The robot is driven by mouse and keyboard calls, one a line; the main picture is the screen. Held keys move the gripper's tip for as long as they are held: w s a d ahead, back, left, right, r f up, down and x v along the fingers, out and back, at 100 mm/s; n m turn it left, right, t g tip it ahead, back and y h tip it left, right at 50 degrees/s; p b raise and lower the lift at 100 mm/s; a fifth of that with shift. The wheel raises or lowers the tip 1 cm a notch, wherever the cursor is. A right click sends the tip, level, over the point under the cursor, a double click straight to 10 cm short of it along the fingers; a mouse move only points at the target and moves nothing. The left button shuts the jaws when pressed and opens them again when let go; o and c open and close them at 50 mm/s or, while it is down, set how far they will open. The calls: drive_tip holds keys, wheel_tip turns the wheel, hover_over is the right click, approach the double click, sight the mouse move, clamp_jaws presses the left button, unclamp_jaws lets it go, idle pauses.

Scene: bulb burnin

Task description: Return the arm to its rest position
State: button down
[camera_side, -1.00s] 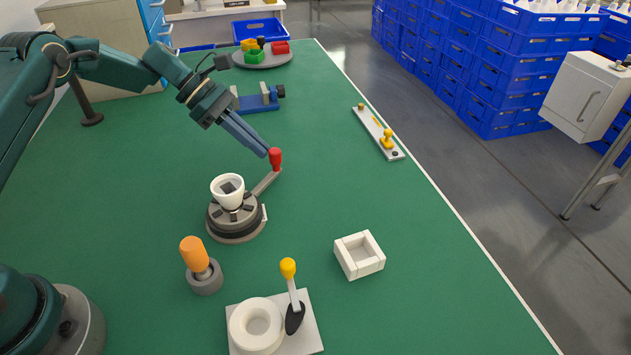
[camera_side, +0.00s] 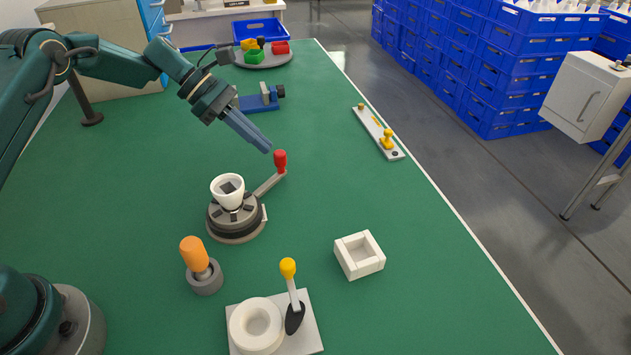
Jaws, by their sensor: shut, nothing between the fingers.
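My gripper (camera_side: 268,149) is shut and empty. Its fingertips point down and to the right, just left of the red knob (camera_side: 280,160) on the crank handle. A small gap shows between the fingertips and the knob. The handle belongs to a round grey fixture (camera_side: 236,222) on the green table (camera_side: 430,270). A white cup-shaped part (camera_side: 228,196) with a dark square in its opening sits upright in the fixture. My arm reaches in from the upper left.
An orange-topped bulb (camera_side: 194,252) stands in a grey holder. A white ring (camera_side: 256,326) with a yellow-tipped lever (camera_side: 289,270) is at the front. A white square box (camera_side: 359,255), a strip with yellow knobs (camera_side: 378,132), a blue vise (camera_side: 258,98) and a grey round tray (camera_side: 240,64) stand around.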

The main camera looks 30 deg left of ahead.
wheel_tip(320, 180, up, 11)
drive_tip(key=s+m, duration=0.2)
drive_tip(key=s+d+r+m+t+y, duration=0.1)
drive_tip(key=s+d+r+m+y, duration=0.15)
drive_tip(key=s, duration=0.25)
drive_tip(key=s+d+r+m+y, duration=0.1)
drive_tip(key=s+d+r+m, duration=0.1)
drive_tip(key=s+r+m, duration=0.15)
drive_tip(key=s+a+f+m+t+y, duration=0.1)
drive_tip(key=s+a+f+m+y, duration=0.1)
drive_tip(key=s+m, duration=0.4)
drive_tip(key=s+a+f+m+t+y, duration=0.1)
drive_tip(key=s+a+f+m+y, duration=0.1)
drive_tip(key=s+m, duration=0.5)
drive_tip(key=s+f+y, duration=0.1)
drive_tip(key=s+f, duration=0.1)
drive_tip(key=s, duration=0.1)
drive_tip(key=shift+f, duration=0.35)
